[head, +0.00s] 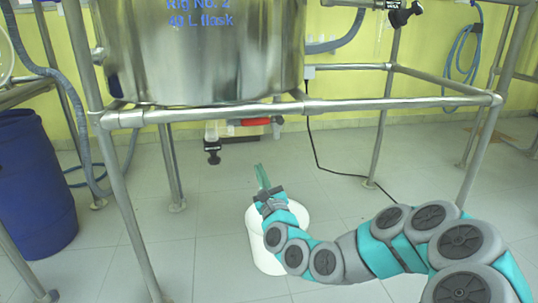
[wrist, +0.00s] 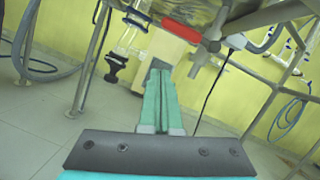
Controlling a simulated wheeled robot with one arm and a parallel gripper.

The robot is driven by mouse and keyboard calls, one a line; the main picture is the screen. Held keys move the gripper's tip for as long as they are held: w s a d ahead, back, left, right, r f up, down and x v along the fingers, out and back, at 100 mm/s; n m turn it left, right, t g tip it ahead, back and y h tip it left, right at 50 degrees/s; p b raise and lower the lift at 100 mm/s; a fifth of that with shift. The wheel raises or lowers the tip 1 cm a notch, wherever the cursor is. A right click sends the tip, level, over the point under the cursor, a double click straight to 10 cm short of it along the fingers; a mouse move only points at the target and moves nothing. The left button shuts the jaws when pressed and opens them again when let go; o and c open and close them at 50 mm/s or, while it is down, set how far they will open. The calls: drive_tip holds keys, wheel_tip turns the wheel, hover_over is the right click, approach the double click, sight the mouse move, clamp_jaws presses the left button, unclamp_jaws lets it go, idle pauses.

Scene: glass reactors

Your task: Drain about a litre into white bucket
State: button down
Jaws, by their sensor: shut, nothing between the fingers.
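The white bucket (head: 255,228) stands on the floor under the front of the frame, partly hidden by my arm. The steel vessel (head: 200,60), marked as a 40 L flask, sits above in the frame. Below it is a drain with a red valve handle (head: 257,121), and a clear tube with a black end piece (head: 212,152) to its left. The wrist view shows the handle (wrist: 182,30) and the black end piece (wrist: 115,68). My gripper (head: 260,168) is shut and empty, pointing up above the bucket, below and apart from the handle.
The metal pipe frame (head: 300,107) crosses in front of the drain, with legs on both sides. A blue barrel (head: 32,185) stands at the left. A black cable (head: 325,160) runs behind. Blue hoses (head: 462,50) hang on the wall. Floor is free around the bucket.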

drive_tip(key=s+f+n+g, duration=0.6)
drive_tip(key=s+n+g, duration=0.3)
drive_tip(key=n, duration=0.6)
drive_tip(key=s+d+f+n+g+h, duration=0.3)
drive_tip(key=s+d+n+g, duration=0.1)
drive_tip(key=s+d, duration=0.5)
drive_tip(key=s+d+f+n+g+h, duration=0.3)
drive_tip(key=s+d+n, duration=0.3)
drive_tip(key=s, duration=0.5)
drive_tip(key=s+d+r+n+g+h, duration=0.1)
drive_tip(key=s+d+g, duration=0.25)
drive_tip(key=s, duration=0.55)
drive_tip(key=s+d+r+n+g+h, duration=0.1)
drive_tip(key=s+d+g, duration=0.1)
drive_tip(key=s+d, duration=0.5)
drive_tip(key=s+a+r+p, duration=0.1)
drive_tip(key=s+r+p, duration=0.2)
drive_tip(key=r+p, duration=0.9)
drive_tip(key=shift+a+r, duration=0.2)
drive_tip(key=shift+a, duration=0.05)
